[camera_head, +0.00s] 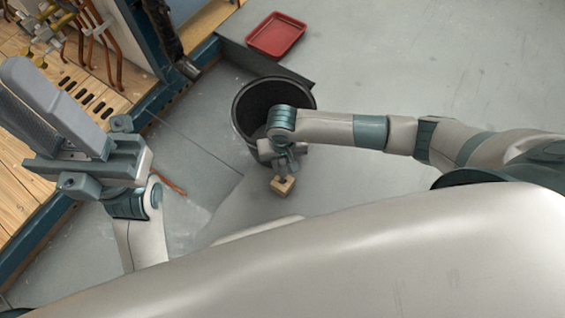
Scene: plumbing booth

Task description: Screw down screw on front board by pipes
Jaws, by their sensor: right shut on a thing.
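The copper pipes (92,35) stand at the upper left on the wooden board (125,82), which has a row of dark slots. I cannot make out the screw. My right gripper (284,172) is in the middle of the view, away from the board, pointing down. It is shut on a small wooden block (282,187), which shows below its fingers. My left gripper (55,108) is at the left, in front of the wooden boards, and hides part of them. Whether its jaws are open or shut I cannot tell.
A black bucket (243,112) stands on the floor behind my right gripper. A thin orange-red piece (168,183) is near my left arm. The grey floor at the upper right is clear.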

